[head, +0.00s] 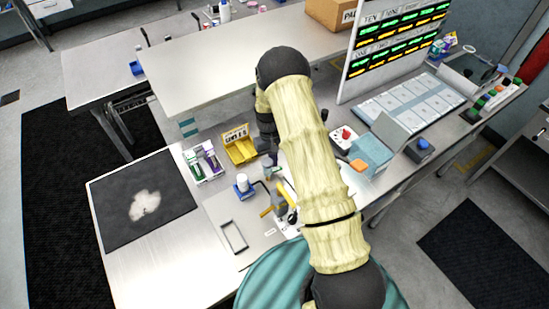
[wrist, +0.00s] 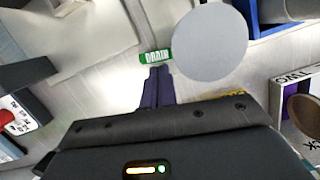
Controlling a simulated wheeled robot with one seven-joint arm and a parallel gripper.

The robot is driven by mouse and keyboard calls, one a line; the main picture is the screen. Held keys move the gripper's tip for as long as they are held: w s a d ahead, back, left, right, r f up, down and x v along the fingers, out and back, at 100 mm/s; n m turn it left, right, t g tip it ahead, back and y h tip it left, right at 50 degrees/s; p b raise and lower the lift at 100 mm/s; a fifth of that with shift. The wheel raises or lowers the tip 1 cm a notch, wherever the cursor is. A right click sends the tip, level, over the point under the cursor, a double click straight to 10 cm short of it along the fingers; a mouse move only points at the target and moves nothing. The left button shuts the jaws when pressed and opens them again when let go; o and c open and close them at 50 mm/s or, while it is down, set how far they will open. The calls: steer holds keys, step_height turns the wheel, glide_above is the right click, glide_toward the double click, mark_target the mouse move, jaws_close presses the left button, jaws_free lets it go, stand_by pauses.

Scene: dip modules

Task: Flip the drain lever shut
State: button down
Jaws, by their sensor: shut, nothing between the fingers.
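A green label reading DRAIN (wrist: 155,57) shows in the wrist view, just beyond my fingertips. My gripper (wrist: 159,72) is shut and empty, with its dark fingers together close to that label. I cannot tell whether they touch anything. A grey strip (wrist: 143,22) runs from the top edge towards the label; I cannot tell whether it is the drain lever. A plain grey disc (wrist: 210,43) lies right of the label. In the head view my arm and gripper hang over the bench and hide much of this spot. The lever's position is not clear.
In the head view a yellow bin (head: 239,151) and a white tray with purple items (head: 204,162) stand left of my gripper. A blue-based white bottle (head: 243,183) and yellow-handled item (head: 280,204) are close by. A red-button box (head: 344,138) stands right. A dark mat (head: 120,191) lies left.

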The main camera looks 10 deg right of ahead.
steer(key=shift+d, duration=0.25)
steer(key=shift+a, duration=0.1)
steer(key=shift+m+b, duration=0.3)
steer(key=shift+m, duration=0.2)
